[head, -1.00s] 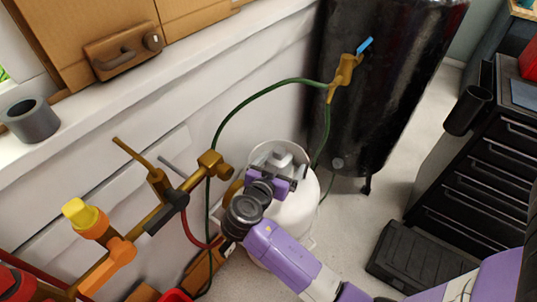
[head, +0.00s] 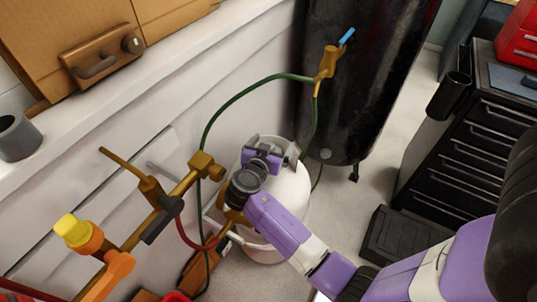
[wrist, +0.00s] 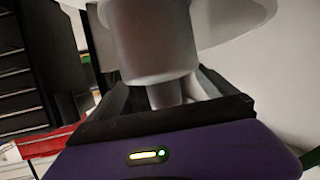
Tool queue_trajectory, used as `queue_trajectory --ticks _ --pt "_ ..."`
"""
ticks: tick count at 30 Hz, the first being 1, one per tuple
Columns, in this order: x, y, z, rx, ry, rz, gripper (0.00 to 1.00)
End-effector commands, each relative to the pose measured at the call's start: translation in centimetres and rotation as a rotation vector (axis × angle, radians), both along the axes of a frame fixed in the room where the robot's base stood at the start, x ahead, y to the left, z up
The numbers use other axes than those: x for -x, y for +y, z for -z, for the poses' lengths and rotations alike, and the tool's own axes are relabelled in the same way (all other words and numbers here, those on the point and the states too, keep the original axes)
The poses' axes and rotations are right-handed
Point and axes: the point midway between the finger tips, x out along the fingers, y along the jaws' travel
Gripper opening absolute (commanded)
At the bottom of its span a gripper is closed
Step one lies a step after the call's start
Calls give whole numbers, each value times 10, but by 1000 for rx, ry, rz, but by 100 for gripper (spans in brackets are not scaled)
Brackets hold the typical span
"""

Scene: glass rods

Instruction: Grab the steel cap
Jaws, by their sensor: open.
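The steel cap (wrist: 155,45) is a pale grey cylinder with a narrower stem below it, seen close up in the wrist view. In the head view my gripper (head: 281,156) is at the top of the white tank, beside its collar, and the cap is mostly hidden there. In the wrist view the black fingers of my gripper (wrist: 166,92) stand apart, one to each side of the stem. The cap is in front of and between them. I cannot tell whether either finger touches it.
The white tank (head: 285,205) stands on the floor against the white wall. A green hose (head: 240,92) arches over to the tall black cylinder (head: 350,90). Brass pipework (head: 165,210) crowds the left side.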

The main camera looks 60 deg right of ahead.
Motion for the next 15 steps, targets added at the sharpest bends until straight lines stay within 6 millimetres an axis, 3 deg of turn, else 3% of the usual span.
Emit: queue_trajectory --ticks 8,15 --pt "-1 -4 2 0 0 -1 96" --pt "-1 -3 2 0 1 -1 51"
